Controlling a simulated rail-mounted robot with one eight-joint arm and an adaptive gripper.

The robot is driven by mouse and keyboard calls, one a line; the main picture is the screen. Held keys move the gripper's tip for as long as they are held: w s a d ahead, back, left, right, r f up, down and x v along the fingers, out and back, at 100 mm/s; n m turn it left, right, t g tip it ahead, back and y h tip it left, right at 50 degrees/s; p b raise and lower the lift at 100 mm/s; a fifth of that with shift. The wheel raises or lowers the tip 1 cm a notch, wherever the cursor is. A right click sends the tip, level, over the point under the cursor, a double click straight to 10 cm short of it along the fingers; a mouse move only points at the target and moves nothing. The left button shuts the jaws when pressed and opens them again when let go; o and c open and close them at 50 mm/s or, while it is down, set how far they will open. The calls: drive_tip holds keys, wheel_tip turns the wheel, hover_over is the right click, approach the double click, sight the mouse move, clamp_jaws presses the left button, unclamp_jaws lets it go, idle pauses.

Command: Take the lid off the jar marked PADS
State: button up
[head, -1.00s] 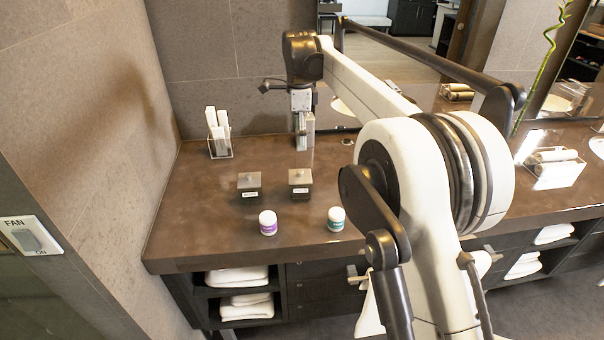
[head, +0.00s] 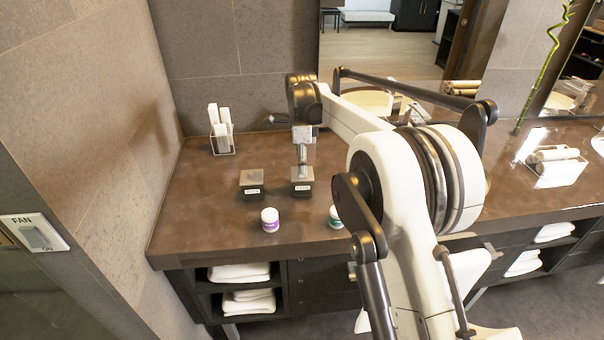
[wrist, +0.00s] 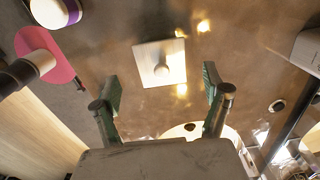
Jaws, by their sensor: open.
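Two dark, square jars with pale lids and small white labels stand side by side on the brown counter: the left jar (head: 252,190) and the right jar (head: 302,188). The label writing is too small to read, so I cannot tell which is marked PADS. My gripper (head: 302,167) points down just above the right jar. In the wrist view, a square lid with a round knob (wrist: 160,65) shows between and beyond the spread fingers of my gripper (wrist: 161,82). The fingers are open and empty, and appear apart from the knob.
A white bottle with a purple label (head: 270,220) and a teal-labelled one (head: 336,216), partly behind my arm, stand near the front edge. A clear holder with white items (head: 222,142) stands at the back left. The counter left of the jars is clear.

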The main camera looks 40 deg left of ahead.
sight(294, 169)
wheel_tip(294, 169, down, 4)
drive_tip(key=shift+w+r, duration=0.15)
drive_tip(key=shift+r, duration=0.1)
drive_tip(key=shift+c, duration=0.6)
drive_tip(key=c, duration=1.1)
drive_tip(key=shift+r, duration=0.15)
